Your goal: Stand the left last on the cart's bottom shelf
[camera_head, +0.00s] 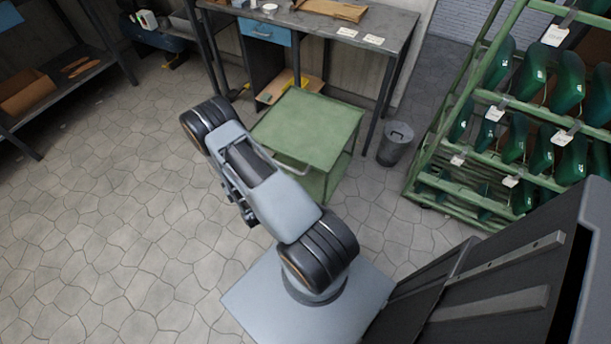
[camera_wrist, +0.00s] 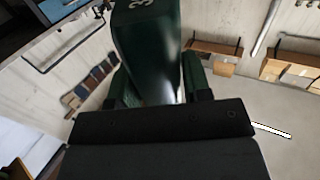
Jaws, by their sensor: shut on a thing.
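A dark green last (camera_wrist: 148,55) with a pale number on it fills the upper middle of the wrist view. My gripper (camera_wrist: 155,90) is shut on it, with a finger on each side. I cannot tell from the marking whether it is the left one. In the head view my arm hides the gripper and the held last. The green cart (camera_head: 318,118) stands beyond my arm, its top bare. Its bottom shelf (camera_head: 318,187) shows only in part below the top, behind my arm and the cart's handle.
A green rack (camera_head: 430,165) with several green lasts and white tags stands at the right. A grey bin (camera_head: 396,146) stands right of the cart. A workbench (camera_head: 385,22) with a blue drawer is behind the cart. The floor at the left is clear.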

